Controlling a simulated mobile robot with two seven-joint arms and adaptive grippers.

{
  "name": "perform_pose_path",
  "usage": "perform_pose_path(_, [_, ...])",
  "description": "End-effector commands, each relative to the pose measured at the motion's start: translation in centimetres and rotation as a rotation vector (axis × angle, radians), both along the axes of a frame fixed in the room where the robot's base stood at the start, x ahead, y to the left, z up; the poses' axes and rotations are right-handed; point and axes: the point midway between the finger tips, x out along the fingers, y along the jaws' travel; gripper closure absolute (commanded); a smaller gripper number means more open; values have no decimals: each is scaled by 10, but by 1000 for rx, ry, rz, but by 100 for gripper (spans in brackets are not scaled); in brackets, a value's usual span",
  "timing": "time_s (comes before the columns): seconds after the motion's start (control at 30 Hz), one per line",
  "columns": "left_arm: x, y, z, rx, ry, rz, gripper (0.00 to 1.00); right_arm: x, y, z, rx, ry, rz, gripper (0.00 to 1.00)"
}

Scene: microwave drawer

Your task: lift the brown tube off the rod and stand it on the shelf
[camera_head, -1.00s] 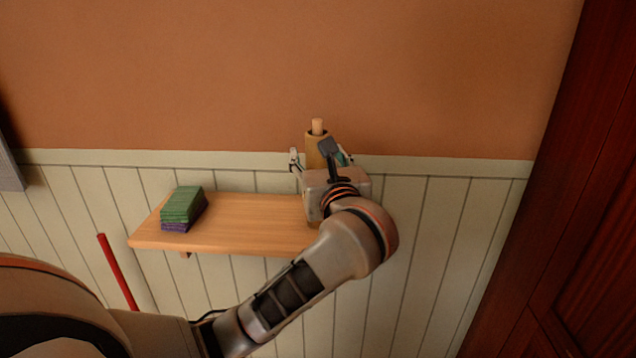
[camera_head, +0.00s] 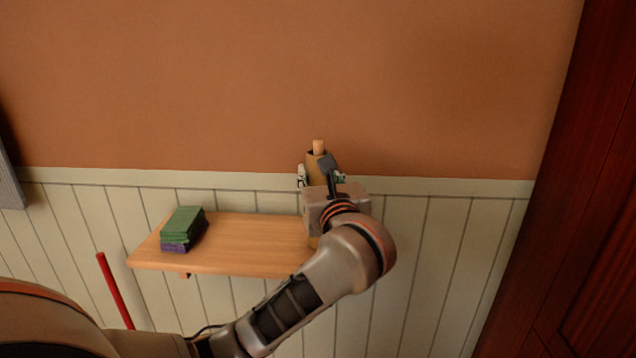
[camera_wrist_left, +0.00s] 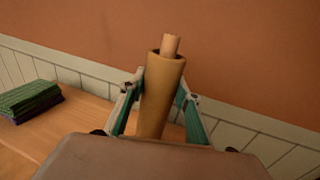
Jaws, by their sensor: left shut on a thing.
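The brown tube (camera_head: 317,169) stands upright at the right part of the wooden shelf (camera_head: 240,245), with the pale rod (camera_head: 319,147) sticking out of its top. In the left wrist view the tube (camera_wrist_left: 161,95) is around the rod (camera_wrist_left: 171,45). My left gripper (camera_head: 321,176) is shut on the tube, one finger on each side; both fingers also show in the left wrist view. The tube's lower end is hidden behind my gripper and wrist. My right gripper is not in view.
A stack of green and purple blocks or cloths (camera_head: 182,228) lies on the left part of the shelf. Bare shelf lies between it and my gripper. A red stick (camera_head: 115,290) stands at lower left. A dark red wooden cabinet (camera_head: 570,240) fills the right side.

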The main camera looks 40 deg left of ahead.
Motion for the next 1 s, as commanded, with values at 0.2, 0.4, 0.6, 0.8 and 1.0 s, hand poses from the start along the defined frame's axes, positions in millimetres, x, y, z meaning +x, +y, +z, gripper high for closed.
perform_pose_path(0.2, [-1,0,27,-4,-7,0,77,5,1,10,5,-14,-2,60])
perform_pose_path(0.4, [-1,-1,67,-5,-9,-2,77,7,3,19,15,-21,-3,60])
perform_pose_path(0.6, [-1,-1,108,-5,-9,-2,77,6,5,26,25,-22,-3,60])
perform_pose_path(0.8, [-1,-1,150,-3,-8,-2,77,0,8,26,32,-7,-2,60])
perform_pose_path(1.0, [-1,-1,192,-4,-7,-1,77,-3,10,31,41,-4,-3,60])
